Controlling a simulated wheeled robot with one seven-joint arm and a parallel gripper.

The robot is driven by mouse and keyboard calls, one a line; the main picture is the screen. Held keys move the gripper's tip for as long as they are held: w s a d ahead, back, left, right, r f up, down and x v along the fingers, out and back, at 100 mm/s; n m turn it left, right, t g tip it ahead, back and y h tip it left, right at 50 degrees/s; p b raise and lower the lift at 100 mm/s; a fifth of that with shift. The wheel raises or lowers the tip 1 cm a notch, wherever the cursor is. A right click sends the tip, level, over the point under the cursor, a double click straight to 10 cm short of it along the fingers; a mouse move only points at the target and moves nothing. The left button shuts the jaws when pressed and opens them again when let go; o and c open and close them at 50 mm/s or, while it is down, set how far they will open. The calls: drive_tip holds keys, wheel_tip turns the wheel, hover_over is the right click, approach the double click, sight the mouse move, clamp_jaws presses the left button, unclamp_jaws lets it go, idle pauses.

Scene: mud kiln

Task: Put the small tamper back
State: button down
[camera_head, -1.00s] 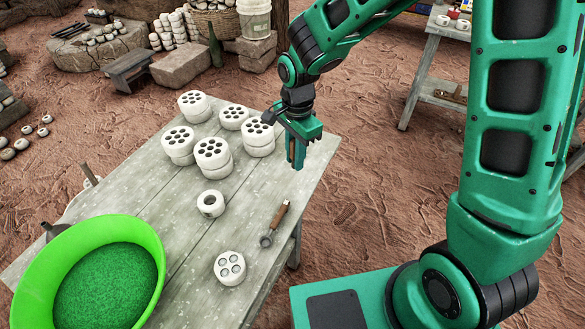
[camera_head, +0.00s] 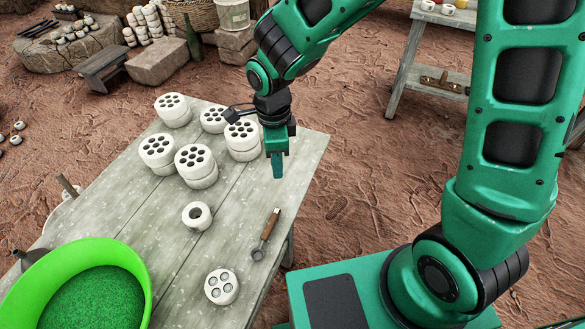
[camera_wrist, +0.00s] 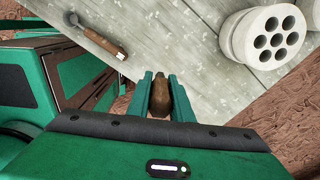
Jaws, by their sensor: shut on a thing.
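My gripper (camera_head: 277,172) is shut on a brown, wooden-looking piece (camera_wrist: 160,98), probably the small tamper. In the wrist view the piece shows between the two green fingers; its lower part is hidden by the gripper body. In the head view the fingers point down near the table's right edge, beside the white stacks, and the held piece cannot be made out. A tool with a wooden handle and metal head (camera_head: 265,235) lies on the table, apart from the gripper; it also shows in the wrist view (camera_wrist: 100,36).
The tabletop around the tool is clear. Another table (camera_head: 415,60) stands at the back right.

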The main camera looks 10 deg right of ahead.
drive_tip(key=w+d+f, duration=0.1)
drive_tip(key=d+f, duration=0.1)
drive_tip(key=d, duration=0.1)
drive_tip(key=w+d+f, duration=0.1)
drive_tip(key=shift+w+d+f, duration=0.15)
drive_tip(key=shift+w, duration=0.2)
drive_tip(key=shift+f, duration=1.95)
drive_tip(key=shift+f, duration=0.1)
drive_tip(key=c, duration=1.6)
unclamp_jaws()
